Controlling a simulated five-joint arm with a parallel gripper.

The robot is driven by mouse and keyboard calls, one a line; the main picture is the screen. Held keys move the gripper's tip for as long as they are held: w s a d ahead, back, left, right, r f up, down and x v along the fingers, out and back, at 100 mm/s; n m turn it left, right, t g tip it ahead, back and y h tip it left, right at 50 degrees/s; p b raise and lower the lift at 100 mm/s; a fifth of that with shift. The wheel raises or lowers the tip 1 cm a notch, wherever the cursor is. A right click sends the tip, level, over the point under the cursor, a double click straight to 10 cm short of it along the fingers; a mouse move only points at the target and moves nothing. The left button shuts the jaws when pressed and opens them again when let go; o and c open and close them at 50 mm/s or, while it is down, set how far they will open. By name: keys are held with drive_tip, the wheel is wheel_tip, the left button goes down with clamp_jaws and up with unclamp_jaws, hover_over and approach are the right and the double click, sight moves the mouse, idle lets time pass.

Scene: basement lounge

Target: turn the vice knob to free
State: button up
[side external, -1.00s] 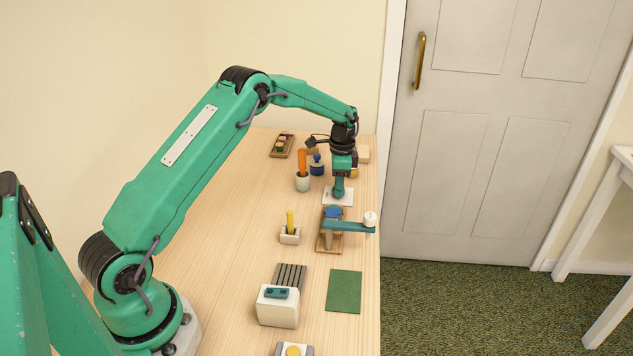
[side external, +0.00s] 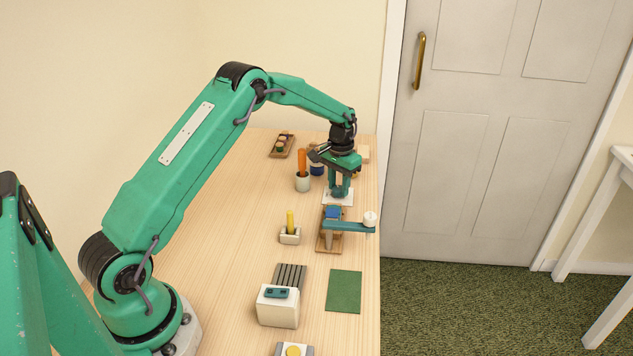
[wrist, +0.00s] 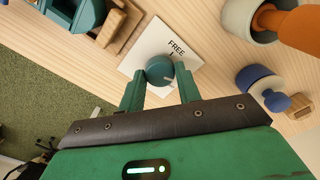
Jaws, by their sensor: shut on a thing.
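The round teal knob (wrist: 160,71) sits on a white plate (wrist: 150,38) printed with the word FREE and a short dark mark. A pale line on the knob's face points to the right in the wrist view, off the dark mark. My gripper (wrist: 161,88) is shut on the knob, one finger on each side. In the side view my gripper (side external: 341,187) points straight down at the plate (side external: 347,201), and its fingers hide most of the knob. Near the plate stands a wooden-based device (side external: 330,240) with a blue block and a teal bar ending in a white ball.
An orange-handled tool in a pale cup (side external: 302,184) and a blue jar (wrist: 262,86) stand near the plate. A yellow stick in a holder (side external: 290,236), a cream box (side external: 278,306) and a green mat (side external: 344,291) are nearer. The table's right edge is close.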

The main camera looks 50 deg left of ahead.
drive_tip(key=n, duration=0.3)
drive_tip(key=shift+a+n, duration=0.25)
drive_tip(key=shift+n, duration=0.15)
drive_tip(key=n, duration=0.3)
drive_tip(key=shift+n, duration=0.3)
drive_tip(key=n, duration=0.6)
drive_tip(key=shift+s+n+t, duration=0.1)
drive_tip(key=shift+n+t, duration=0.2)
drive_tip(key=o, duration=1)
drive_tip(key=shift+d, duration=0.15)
drive_tip(key=shift+c, duration=0.2)
